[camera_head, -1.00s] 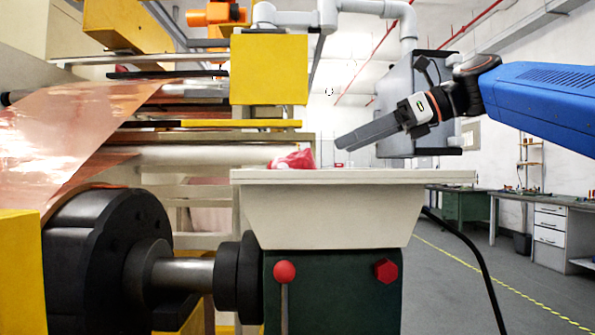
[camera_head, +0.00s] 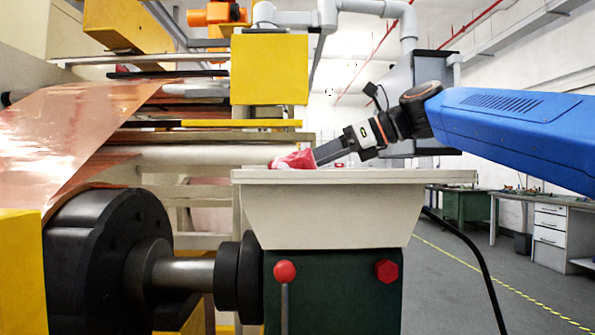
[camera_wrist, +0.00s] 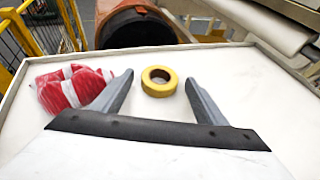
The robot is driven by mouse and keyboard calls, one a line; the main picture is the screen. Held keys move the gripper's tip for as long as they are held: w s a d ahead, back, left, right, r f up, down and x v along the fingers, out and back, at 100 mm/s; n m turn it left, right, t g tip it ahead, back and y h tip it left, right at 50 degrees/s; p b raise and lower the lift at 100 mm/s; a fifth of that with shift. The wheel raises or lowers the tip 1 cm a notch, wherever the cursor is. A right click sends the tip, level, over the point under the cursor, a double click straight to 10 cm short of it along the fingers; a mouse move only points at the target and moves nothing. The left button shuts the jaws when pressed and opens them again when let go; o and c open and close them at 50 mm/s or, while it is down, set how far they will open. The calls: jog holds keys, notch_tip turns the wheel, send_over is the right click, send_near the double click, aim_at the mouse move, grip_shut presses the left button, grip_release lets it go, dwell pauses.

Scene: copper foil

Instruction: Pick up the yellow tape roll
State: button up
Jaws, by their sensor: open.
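The yellow tape roll (camera_wrist: 148,83) lies flat on the pale tabletop in the wrist view, its hole facing up. My gripper (camera_wrist: 160,83) is open there, with one grey finger on each side of the roll. The roll sits level with or just beyond the fingertips, and I cannot tell whether it is fully between them. No contact shows. In the head view my gripper (camera_head: 318,158) is low over the table, angled down to the left, and the roll cannot be seen.
A red and white bundle (camera_wrist: 74,88) lies just left of the left finger; it also shows in the head view (camera_head: 290,160). The table (camera_head: 440,177) has a raised rim. A copper-coloured roll (camera_wrist: 135,25) stands beyond the far edge. The tabletop right of the fingers is clear.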

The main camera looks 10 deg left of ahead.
jog(key=shift+a+f, duration=0.15)
jog(key=shift+a, duration=0.2)
jog(key=c, duration=1.2)
jog(key=shift+o, duration=0.2)
